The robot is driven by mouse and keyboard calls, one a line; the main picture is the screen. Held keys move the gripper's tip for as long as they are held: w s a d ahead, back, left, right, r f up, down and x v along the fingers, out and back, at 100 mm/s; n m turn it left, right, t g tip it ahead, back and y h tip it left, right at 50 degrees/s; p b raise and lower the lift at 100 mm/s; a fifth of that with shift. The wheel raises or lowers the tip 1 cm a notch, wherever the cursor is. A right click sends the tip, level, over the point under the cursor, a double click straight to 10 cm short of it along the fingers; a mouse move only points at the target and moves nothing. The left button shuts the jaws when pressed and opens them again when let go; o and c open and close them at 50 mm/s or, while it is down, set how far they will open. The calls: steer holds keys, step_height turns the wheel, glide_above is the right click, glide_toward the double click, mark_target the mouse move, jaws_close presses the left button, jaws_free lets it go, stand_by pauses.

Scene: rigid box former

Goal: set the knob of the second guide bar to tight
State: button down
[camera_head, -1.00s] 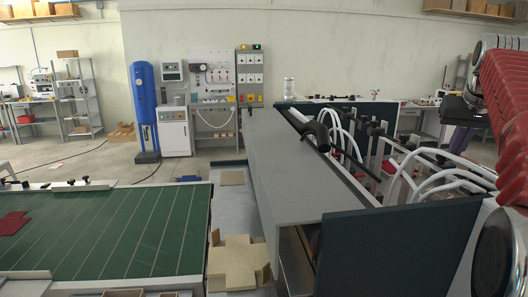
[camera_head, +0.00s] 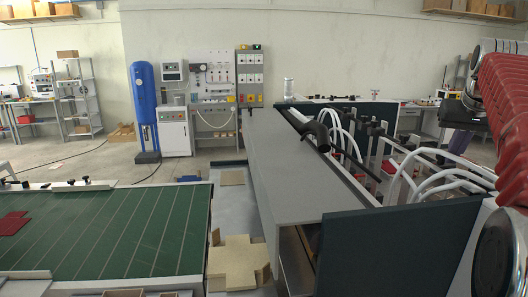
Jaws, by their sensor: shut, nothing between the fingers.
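Small black knobs (camera_head: 86,180) stand on pale bars (camera_head: 83,187) along the far edge of a green belt table (camera_head: 125,230) at the left. More dark knobs show farther left, near the picture's edge. The knobs are too small to tell whether any is tight or loose, and I cannot tell which bar is the second. Only part of my arm shows, red and silver at the right edge. My gripper's fingers do not show, and no part of my arm is near the knobs.
A long grey-topped machine (camera_head: 290,170) runs down the middle, with white hoses (camera_head: 430,170) to its right. Folded tan board (camera_head: 238,262) lies between it and the green table. A blue tank (camera_head: 145,105) and control panel (camera_head: 212,75) stand by the back wall.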

steer(key=shift+w+a, duration=0.15)
steer(key=shift+a, duration=0.45)
steer(key=shift+w+a, duration=0.35)
steer(key=shift+a, duration=0.2)
stand_by(0.6)
steer(key=shift+s+a, duration=0.1)
steer(key=shift+s+a, duration=0.15)
steer(key=shift+s, duration=0.05)
stand_by(0.5)
step_height(320, 180, up, 6)
stand_by(0.7)
steer(key=shift+s+d+r, duration=0.15)
steer(key=shift+d+r, duration=0.1)
steer(key=shift+d, duration=0.35)
steer(key=shift+s+d+r, duration=0.15)
steer(key=shift+d+r, duration=0.1)
steer(key=shift+d, duration=0.35)
